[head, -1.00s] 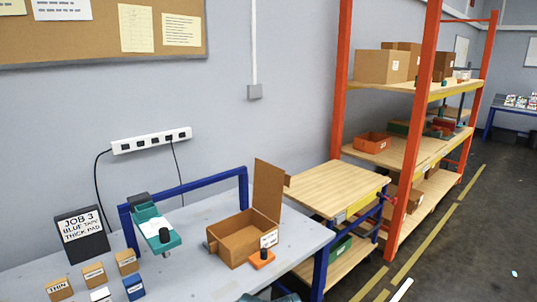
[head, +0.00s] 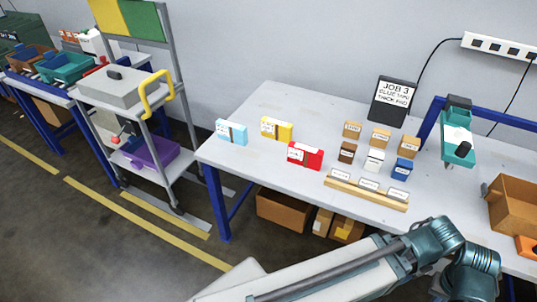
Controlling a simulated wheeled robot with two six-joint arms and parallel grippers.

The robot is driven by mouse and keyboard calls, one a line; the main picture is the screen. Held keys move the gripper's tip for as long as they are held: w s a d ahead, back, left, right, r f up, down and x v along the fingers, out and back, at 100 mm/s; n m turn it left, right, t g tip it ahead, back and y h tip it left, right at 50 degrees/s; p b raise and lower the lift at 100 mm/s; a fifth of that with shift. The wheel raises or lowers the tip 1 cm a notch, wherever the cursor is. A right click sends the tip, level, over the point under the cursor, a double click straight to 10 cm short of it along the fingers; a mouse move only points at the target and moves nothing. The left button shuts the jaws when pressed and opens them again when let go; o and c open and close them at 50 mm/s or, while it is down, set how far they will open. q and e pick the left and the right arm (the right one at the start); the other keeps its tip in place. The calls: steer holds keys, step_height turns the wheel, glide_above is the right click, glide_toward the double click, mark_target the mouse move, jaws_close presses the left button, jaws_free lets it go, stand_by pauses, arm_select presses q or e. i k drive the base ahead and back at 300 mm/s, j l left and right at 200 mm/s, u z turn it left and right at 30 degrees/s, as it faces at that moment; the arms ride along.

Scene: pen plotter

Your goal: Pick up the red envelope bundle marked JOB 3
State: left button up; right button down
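A red envelope bundle (head: 305,156) with a white label lies on the grey table (head: 265,110), near its front edge. Its label is too small to read. A yellow bundle (head: 277,128) lies behind it to the left, and a light blue bundle (head: 231,132) lies further left. A black sign (head: 391,101) at the back of the table reads JOB 3, with smaller lines beneath. One of my arms crosses the bottom right, in front of the table. Neither gripper's fingers show in the head view.
Several small labelled boxes (head: 381,138) stand right of the red bundle, with a wooden strip (head: 366,190) in front of them. A teal device (head: 457,135) and an open cardboard box (head: 515,207) are further right. A grey cart (head: 125,88) stands left, across a floor gap.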

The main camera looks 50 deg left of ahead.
mark_target(310, 157)
steer(key=j+u, duration=0.2)
steer(key=u, duration=1.15)
steer(key=i+l+u, duration=0.1)
steer(key=i+u, duration=0.2)
steer(key=i+l+u, duration=0.15)
steer(key=i+u, duration=0.2)
